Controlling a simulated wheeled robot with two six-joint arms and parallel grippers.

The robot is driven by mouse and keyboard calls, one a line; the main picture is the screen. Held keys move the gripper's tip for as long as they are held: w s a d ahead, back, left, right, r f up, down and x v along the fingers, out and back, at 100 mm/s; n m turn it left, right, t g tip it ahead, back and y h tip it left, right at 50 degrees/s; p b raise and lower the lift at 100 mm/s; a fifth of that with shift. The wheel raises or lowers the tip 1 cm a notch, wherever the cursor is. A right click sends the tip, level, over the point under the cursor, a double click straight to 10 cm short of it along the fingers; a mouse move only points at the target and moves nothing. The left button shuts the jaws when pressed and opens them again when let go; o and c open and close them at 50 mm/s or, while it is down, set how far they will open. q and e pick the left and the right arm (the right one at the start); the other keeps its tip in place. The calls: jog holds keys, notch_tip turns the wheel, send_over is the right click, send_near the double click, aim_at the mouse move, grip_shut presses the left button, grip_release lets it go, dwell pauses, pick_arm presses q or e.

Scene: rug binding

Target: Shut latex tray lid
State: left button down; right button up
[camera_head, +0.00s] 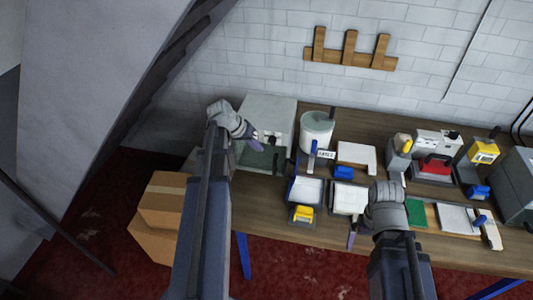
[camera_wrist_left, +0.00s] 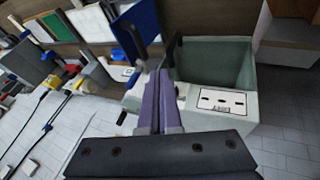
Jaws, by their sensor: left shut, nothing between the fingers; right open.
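A shallow dark-blue-edged tray (camera_head: 307,190) with a pale inside stands open on the bench. A blue panel (camera_wrist_left: 140,30), apparently its raised lid, stands up beside a pale surface in the left wrist view. A white tub (camera_head: 318,128) with a small lettered label (camera_head: 325,154) stands behind the tray. My left gripper (camera_head: 256,143) is shut and empty, left of the tray and over the grey box; its purple fingers (camera_wrist_left: 160,98) also show in the left wrist view. My right gripper (camera_head: 352,238) is open at the bench's front edge, below a second pale tray (camera_head: 349,199).
A yellow block (camera_head: 303,213) sits before the tray, a blue one (camera_head: 344,172) behind. Tools crowd the right.

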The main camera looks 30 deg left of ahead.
aim_at(286, 177)
pick_arm(q)
jog(key=w+d+f+b, duration=0.4)
jog(key=d+f+b, duration=0.2)
jog(key=f+b, duration=0.2)
jog(key=shift+w+d+f, duration=0.15)
jog(key=shift+w+f, duration=0.25)
jog(key=shift+f, duration=0.2)
